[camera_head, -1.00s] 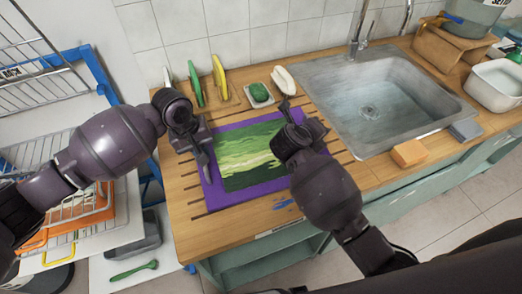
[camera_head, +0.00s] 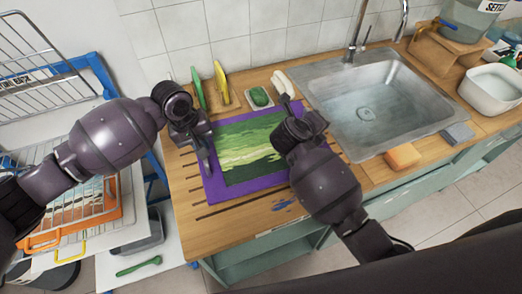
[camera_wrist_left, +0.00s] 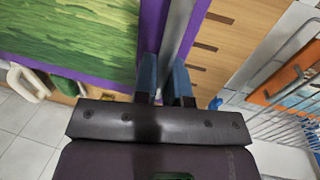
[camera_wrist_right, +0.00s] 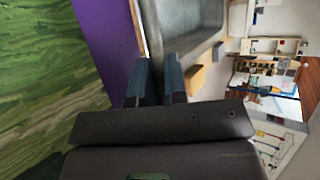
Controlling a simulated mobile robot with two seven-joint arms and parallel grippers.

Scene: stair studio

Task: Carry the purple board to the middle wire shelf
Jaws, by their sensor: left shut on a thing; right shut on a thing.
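The purple board (camera_head: 247,194) bears a green striped picture and is over the wooden counter left of the sink. Its purple edge also shows in the left wrist view (camera_wrist_left: 152,27) and the right wrist view (camera_wrist_right: 104,45). My left gripper (camera_head: 206,158) is shut on its left edge, and my right gripper (camera_head: 288,106) is shut on its right edge. I cannot tell how far it is above the counter. The wire shelf unit stands at the left; an upper wire shelf (camera_head: 42,92) and a lower one with an orange tray (camera_head: 115,214) show, partly behind my left arm.
The sink (camera_head: 368,118) and tap are right of the board. A rack with green and yellow boards (camera_head: 221,82) and a green sponge dish (camera_head: 260,97) stand behind. An orange sponge (camera_head: 402,156) is near the front edge. A green brush (camera_head: 139,266) lies low at left.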

